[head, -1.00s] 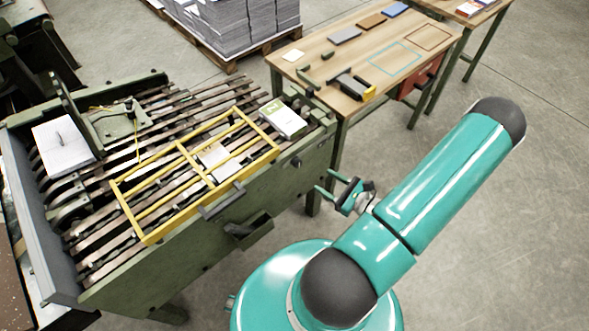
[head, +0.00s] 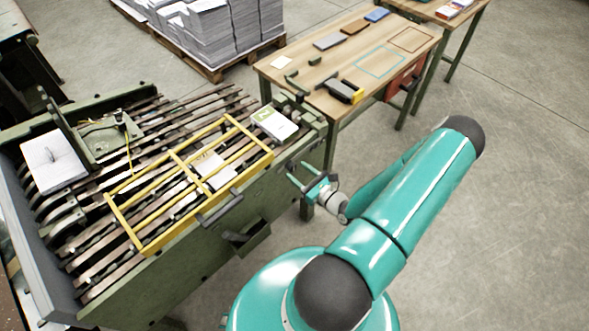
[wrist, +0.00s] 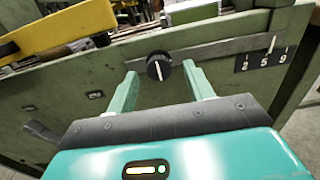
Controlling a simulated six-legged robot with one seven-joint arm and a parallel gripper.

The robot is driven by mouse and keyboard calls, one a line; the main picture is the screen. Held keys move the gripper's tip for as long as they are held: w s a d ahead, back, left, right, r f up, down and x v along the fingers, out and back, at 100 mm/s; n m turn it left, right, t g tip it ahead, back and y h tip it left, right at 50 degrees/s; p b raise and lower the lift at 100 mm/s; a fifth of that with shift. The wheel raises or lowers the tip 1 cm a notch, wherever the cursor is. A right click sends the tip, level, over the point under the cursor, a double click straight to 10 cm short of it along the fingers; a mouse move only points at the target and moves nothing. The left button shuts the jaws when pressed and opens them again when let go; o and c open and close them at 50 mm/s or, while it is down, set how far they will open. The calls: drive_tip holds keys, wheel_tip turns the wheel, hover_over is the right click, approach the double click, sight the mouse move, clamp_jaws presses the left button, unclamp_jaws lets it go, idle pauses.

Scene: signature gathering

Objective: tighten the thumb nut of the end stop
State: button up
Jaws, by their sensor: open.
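A green bracket (head: 102,140) with an upright plate lies on the slatted bed of the green machine (head: 190,270), at the left in the head view. A small dark knob (head: 119,117) stands on it, with a yellow cord beside it. I take these for the end stop and its thumb nut, but cannot be sure. My gripper (head: 297,174) is open and empty, at the machine's right side, well away from the bracket. In the wrist view, a black round knob (wrist: 158,66) with a white line shows on the machine's side, beyond and between my open fingertips (wrist: 160,77).
A yellow frame (head: 162,243) lies across the slats. A white-and-green pack (head: 278,126) and a white paper stack (head: 52,165) sit on the machine. A numbered scale (wrist: 268,60) is right of the black knob. A wooden table (head: 330,100) stands behind; the floor at right is clear.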

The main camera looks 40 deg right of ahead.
drive_tip(key=shift+w+a, duration=0.1)
drive_tip(key=shift+w, duration=1.15)
drive_tip(key=c, duration=1)
drive_tip(key=shift+o, duration=0.2)
